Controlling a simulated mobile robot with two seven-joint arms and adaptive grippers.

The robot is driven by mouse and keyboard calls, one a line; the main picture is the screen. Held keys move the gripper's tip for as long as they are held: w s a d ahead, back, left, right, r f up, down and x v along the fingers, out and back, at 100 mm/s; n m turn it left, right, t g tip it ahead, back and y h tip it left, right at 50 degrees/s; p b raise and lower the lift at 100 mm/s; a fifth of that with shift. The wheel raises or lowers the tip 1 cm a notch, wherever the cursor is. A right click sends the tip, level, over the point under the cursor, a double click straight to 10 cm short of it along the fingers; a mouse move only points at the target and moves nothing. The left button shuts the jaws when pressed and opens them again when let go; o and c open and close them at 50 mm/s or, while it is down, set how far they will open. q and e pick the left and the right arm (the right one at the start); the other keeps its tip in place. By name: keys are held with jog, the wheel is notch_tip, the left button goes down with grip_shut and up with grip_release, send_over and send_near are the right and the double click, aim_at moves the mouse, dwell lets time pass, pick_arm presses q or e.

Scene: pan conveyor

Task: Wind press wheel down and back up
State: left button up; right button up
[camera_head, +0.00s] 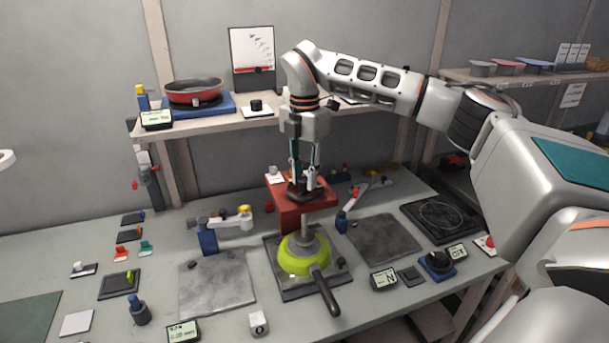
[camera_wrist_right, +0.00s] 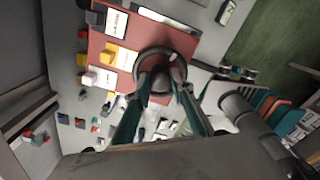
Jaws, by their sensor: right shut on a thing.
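The press (camera_head: 292,212) is a red block in the middle of the workbench, with a dark round wheel (camera_head: 293,193) on top. My right gripper (camera_head: 305,184) comes down onto the wheel from above and is shut on it. In the right wrist view the wheel is a dark ring (camera_wrist_right: 138,68) over the red press top (camera_wrist_right: 103,48), with the fingertips (camera_wrist_right: 163,80) at its middle. A grey rod runs down from the press to a lime-green pan (camera_head: 294,265) on a dark plate; whether they touch is unclear. My left gripper is not in view.
A shelf (camera_head: 215,117) behind holds a red pan (camera_head: 194,91) on a blue stand. Two grey slabs (camera_head: 215,283) (camera_head: 383,240) flank the pan. The pan's black handle (camera_head: 326,294) points toward the front. Small displays (camera_head: 384,279) and a dark knob (camera_head: 437,262) stand at right.

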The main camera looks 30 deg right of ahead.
jog(key=shift+n, duration=0.3)
jog(key=n, duration=0.4)
jog(key=shift+n, duration=0.3)
jog(key=n, duration=0.4)
jog(key=shift+n, duration=0.3)
jog(key=n, duration=0.5)
jog(key=shift+n, duration=2.4)
jog(key=o, duration=1.1)
jog(key=shift+o, duration=0.2)
